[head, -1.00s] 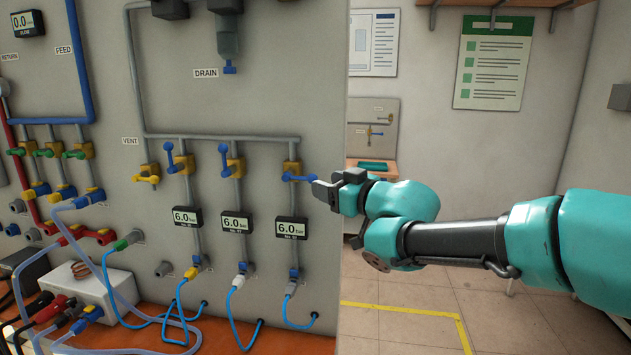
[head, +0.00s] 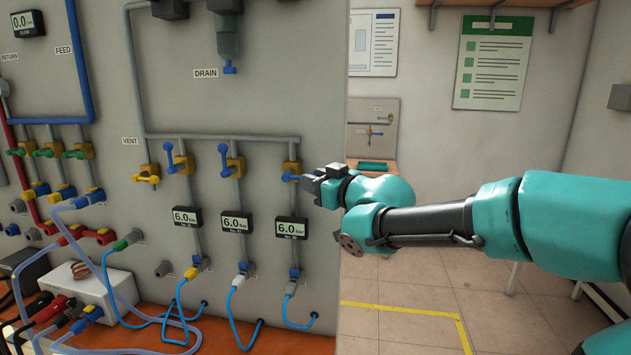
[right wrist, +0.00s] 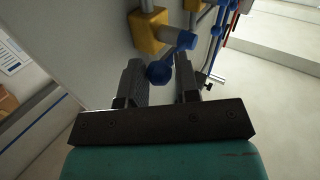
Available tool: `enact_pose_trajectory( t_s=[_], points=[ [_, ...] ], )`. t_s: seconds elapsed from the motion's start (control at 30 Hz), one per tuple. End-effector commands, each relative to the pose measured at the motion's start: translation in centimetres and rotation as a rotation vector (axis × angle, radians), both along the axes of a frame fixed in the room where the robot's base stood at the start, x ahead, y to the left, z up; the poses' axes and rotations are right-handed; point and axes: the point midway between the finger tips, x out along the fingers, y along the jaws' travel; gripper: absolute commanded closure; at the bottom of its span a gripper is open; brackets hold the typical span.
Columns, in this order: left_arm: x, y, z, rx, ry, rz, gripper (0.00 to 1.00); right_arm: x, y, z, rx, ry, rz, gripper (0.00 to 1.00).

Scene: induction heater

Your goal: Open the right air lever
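The right air lever (head: 288,177) is a blue handle on a yellow valve (head: 291,167) at the panel's right edge. In the head view it points sideways to the right, and its outer end is hidden behind my right gripper (head: 310,183). In the right wrist view, the gripper (right wrist: 160,76) is open, with its two dark fingers on either side of a blue knob-like end (right wrist: 158,72). A gap shows between that end and the right finger; contact with the left finger is unclear. The yellow valve (right wrist: 149,32) is just beyond. My left gripper is not in view.
Two similar blue levers, the middle (head: 223,155) and the left (head: 169,155), point upward on their valves. A yellow vent lever (head: 146,179) is further left. A 6.0 bar display (head: 291,229) sits below the right valve. Open room lies right of the panel.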

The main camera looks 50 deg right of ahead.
Motion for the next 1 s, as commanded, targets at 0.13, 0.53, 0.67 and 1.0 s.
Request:
enact_pose_trajectory(
  t_s=[0.13,0.53,0.67,1.0],
  points=[
    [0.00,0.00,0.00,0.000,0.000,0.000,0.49,-0.01,-0.02,0.00,0.000,0.000,-0.001,0.87],
    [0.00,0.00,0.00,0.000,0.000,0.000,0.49,-0.03,-0.05,0.02,0.000,0.001,-0.001,1.00],
    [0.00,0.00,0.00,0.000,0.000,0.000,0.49,-0.11,-0.12,0.04,-0.002,0.005,-0.004,1.00],
    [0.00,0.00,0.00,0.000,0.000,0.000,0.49,-0.92,-0.79,0.39,-0.029,0.048,-0.020,1.00]
  ],
)
